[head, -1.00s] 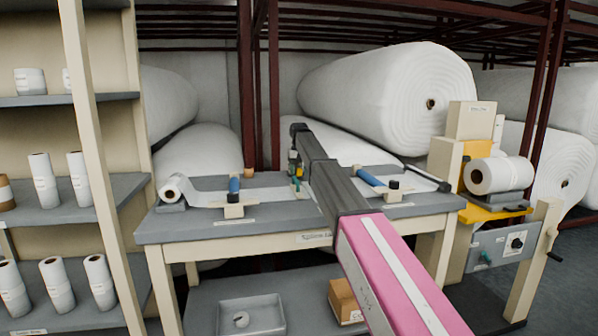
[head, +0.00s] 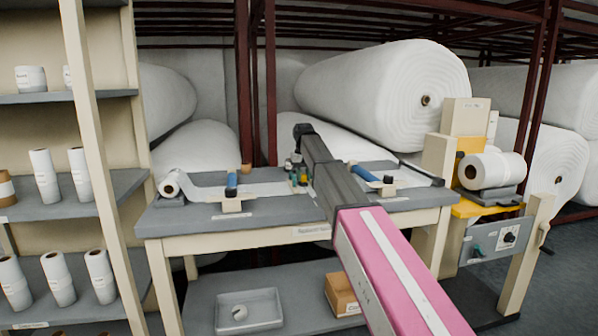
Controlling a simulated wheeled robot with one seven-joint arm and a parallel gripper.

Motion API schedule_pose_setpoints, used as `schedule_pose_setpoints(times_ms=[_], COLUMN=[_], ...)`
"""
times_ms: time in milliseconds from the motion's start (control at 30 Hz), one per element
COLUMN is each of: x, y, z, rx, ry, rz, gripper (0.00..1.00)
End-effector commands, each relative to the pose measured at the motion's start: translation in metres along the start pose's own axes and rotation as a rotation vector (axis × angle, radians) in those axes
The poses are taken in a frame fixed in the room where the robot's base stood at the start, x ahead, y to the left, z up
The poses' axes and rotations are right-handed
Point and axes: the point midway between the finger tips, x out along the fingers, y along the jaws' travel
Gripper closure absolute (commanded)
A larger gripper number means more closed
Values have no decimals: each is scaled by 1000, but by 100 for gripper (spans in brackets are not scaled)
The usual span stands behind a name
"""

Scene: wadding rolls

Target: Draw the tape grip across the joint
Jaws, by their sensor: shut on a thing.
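The joint table (head: 180,222) has a grey top. A white web from a small roll (head: 170,184) lies across it from the left, and white web also lies on the right. The joint lies around the middle, partly hidden by my arm. My gripper (head: 298,178) points down there, small in view. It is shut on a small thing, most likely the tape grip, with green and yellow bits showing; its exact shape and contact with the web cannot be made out. A blue-handled clamp (head: 231,182) stands left of it and another (head: 366,173) right.
A shelf with white rolls (head: 45,175) stands at left. A yellow-and-cream machine with a white roll (head: 490,170) stands right of the table. A grey tray (head: 250,308) and a cardboard box (head: 341,294) sit on the lower shelf. Big wadding rolls (head: 380,95) lie behind.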

Motion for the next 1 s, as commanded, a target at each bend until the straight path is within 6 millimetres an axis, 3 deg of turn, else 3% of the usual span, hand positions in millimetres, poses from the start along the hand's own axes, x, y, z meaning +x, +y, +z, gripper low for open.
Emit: schedule_pose_setpoints(times_ms=[33, 100, 400, 600, 1000], x=[1, 2, 1, 0, 0], y=[0, 0, 0, 0, 0], z=[25, 46, 110, 127, 132], rx=[0, 0, 0, 0, 0], ry=[1, 0, 1, 0, -4], rz=[0, 0, 0, 0, 0], gripper=[100, 100, 100, 100, 100])
